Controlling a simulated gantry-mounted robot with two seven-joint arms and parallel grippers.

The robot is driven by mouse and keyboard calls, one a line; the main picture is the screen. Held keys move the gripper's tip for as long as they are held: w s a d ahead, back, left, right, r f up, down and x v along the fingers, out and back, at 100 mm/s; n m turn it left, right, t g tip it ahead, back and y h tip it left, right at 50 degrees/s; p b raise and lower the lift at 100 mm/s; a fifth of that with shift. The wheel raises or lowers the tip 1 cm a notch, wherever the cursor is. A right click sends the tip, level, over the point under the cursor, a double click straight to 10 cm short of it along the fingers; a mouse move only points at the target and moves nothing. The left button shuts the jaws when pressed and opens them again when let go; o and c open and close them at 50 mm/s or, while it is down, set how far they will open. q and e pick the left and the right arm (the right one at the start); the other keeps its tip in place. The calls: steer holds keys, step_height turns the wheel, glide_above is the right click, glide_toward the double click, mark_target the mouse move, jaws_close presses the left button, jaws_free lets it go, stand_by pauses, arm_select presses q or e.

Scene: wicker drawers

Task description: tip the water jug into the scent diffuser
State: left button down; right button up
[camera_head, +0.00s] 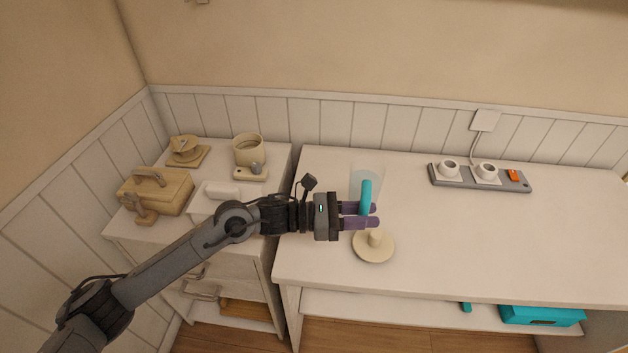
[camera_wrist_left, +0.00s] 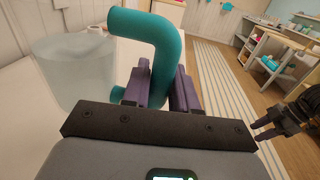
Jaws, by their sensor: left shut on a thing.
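The water jug is a pale see-through vessel (camera_head: 366,172) with a thick teal handle (camera_head: 366,197). It looks upright over the white worktop; I cannot tell whether it touches it. My left gripper (camera_head: 360,216) is shut on the teal handle. In the left wrist view the jug body (camera_wrist_left: 72,72) is beside the fingers and the handle (camera_wrist_left: 150,35) curves above them. The scent diffuser appears to be the beige pot (camera_head: 248,150) on a base with a knob, on the drawer unit at left. My right gripper (camera_wrist_left: 264,130) shows at the wrist view's right edge, fingers apart and empty.
A beige knobbed disc (camera_head: 374,246), perhaps a lid, lies just in front of the jug. A grey power strip (camera_head: 480,178) with round white plugs is at the back right. A wooden box (camera_head: 157,192) and a white container (camera_head: 213,200) crowd the drawer top (camera_head: 220,232). The worktop's right side is clear.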

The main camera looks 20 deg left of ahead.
arm_select(q)
steer(key=shift+w+a+r+n+t, duration=0.15)
steer(key=shift+w+n+t, duration=0.2)
steer(key=shift+w, duration=0.25)
steer(key=w+a+r+n+t+y, duration=0.1)
steer(key=w+a+n+t+y, duration=0.5)
steer(key=w+a, duration=0.4)
steer(key=w+a+n+t+y+p, duration=0.1)
steer(key=w+a+n+t+y, duration=0.1)
steer(key=a, duration=0.6)
steer(key=w+a+f+n+t+y, duration=0.1)
steer(key=w+a+n+t+y, duration=0.1)
steer(key=a+y, duration=0.4)
steer(key=w+a+n, duration=0.1)
steer(key=w+a, duration=0.1)
steer(key=a, duration=0.1)
steer(key=shift+p, duration=0.35)
steer(key=shift+f, duration=0.1)
